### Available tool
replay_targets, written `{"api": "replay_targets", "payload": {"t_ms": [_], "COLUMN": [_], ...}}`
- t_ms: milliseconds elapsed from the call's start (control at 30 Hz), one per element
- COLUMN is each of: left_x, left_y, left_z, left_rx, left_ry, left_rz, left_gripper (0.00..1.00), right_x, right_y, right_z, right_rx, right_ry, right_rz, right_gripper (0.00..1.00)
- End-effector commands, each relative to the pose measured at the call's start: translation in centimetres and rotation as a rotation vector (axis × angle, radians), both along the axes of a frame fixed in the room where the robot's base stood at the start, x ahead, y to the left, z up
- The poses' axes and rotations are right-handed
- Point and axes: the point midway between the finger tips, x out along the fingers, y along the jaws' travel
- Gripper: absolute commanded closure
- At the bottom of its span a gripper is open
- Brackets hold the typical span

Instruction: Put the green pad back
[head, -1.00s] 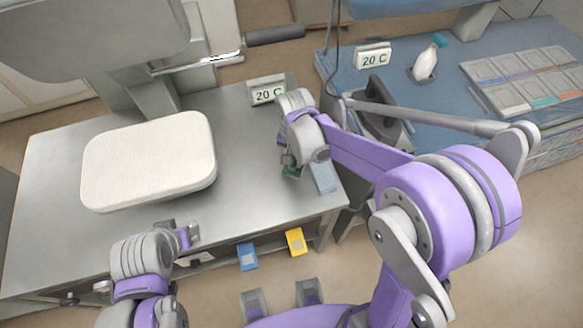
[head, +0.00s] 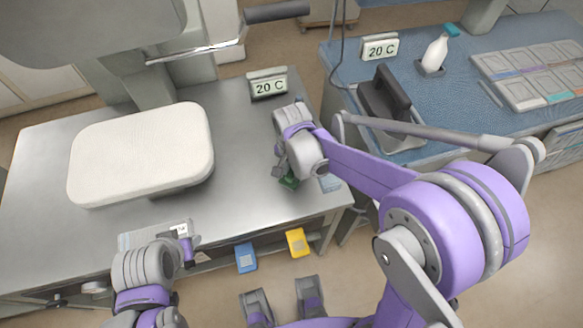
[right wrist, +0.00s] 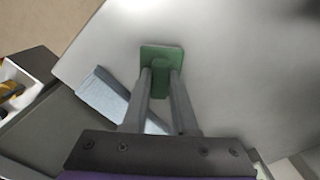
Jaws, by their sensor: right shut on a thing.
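The green pad (head: 289,182) is in my right gripper (head: 283,172), low over the front right part of the steel table in the head view. In the right wrist view the green pad (right wrist: 162,53) has a flat square plate and a raised grip, and the two fingers (right wrist: 162,90) are shut on that grip. I cannot tell whether the pad touches the table. My left gripper (head: 188,246) is near the table's front edge, left of centre; its jaw opening is not clear.
A light blue block (head: 330,183) lies beside the right gripper, partly hidden; it shows in the right wrist view (right wrist: 103,94). A white padded board (head: 140,152) takes the left of the table (head: 235,130). A 20 C display (head: 268,84) stands behind. An iron (head: 392,108) stands on the blue table.

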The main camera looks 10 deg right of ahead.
Motion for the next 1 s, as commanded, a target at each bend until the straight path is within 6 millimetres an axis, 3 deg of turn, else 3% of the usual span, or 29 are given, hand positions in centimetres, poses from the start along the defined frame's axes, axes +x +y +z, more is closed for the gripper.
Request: {"api": "replay_targets", "payload": {"t_ms": [1000], "left_x": [-0.2], "left_y": [0.0], "left_z": [-1.2], "left_rx": [0.000], "left_ry": [0.004], "left_rz": [0.000], "left_gripper": [0.50], "right_x": [0.0], "right_y": [0.0], "right_z": [-1.6], "right_rx": [0.000], "right_ry": [0.000], "right_rz": [0.000], "right_gripper": [1.00]}}
